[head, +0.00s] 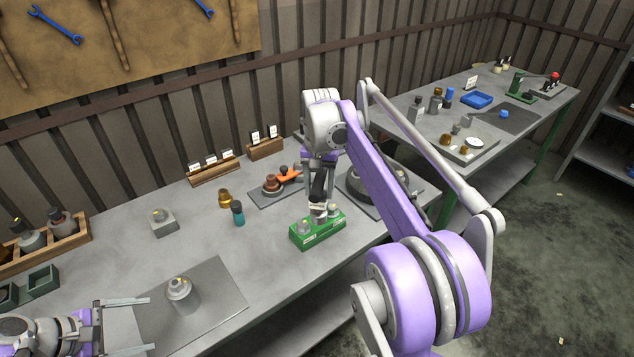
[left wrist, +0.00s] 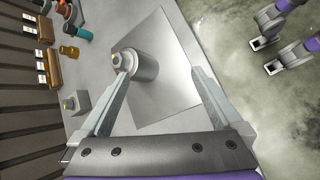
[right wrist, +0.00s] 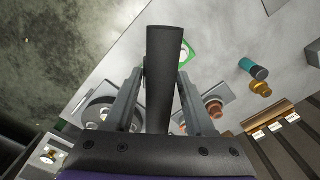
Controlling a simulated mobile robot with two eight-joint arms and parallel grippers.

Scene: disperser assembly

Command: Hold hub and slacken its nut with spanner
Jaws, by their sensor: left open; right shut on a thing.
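My right gripper (head: 319,207) is over the green tray, shut on a long dark bar (right wrist: 165,80). Whether this bar is the spanner cannot be told, as its end is unclear.
The green tray (head: 318,234) stands near the table's front edge. A teal bottle (head: 239,214), a brass piece (head: 224,198) and a grey block (head: 163,222) stand behind the mat (head: 215,300). An orange tool (head: 290,174) lies farther back. A wooden rack (head: 50,245) is at left.

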